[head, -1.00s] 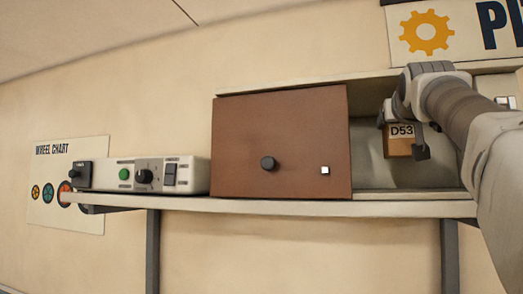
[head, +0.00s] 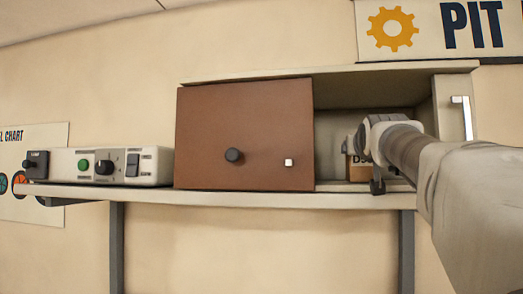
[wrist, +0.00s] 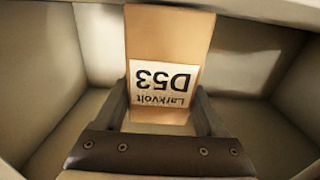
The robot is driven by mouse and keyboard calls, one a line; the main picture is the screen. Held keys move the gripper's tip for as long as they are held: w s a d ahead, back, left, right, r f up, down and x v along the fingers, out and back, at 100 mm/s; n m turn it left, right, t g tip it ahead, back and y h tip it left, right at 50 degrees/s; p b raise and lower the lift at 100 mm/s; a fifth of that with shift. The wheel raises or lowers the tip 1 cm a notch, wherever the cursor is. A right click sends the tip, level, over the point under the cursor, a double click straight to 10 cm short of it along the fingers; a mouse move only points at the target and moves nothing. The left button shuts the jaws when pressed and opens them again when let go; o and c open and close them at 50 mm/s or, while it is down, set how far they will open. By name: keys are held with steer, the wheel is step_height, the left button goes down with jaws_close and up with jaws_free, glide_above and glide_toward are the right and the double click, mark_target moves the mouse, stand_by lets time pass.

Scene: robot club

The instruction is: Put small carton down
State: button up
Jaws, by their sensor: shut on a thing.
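The small carton (wrist: 166,45) is brown with a white label reading "Larkvolt D53", upside down in the wrist view. My gripper (wrist: 165,112) is shut on it, one finger on each side. In the head view the carton (head: 359,172) is inside the open right part of the cabinet, low near its floor, mostly hidden behind my gripper (head: 377,172) and arm. I cannot tell whether the carton touches the cabinet floor.
The cabinet (head: 400,73) stands on a wall shelf (head: 230,201). A brown sliding-type panel (head: 245,130) with a black knob covers its left part. A control box (head: 110,166) sits on the shelf at left. Pale inner walls surround the carton, with room on both sides.

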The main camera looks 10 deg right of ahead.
steer(key=shift+f, duration=0.15)
steer(key=o, duration=1.5)
steer(key=shift+o, duration=0.2)
steer(key=shift+s, duration=0.1)
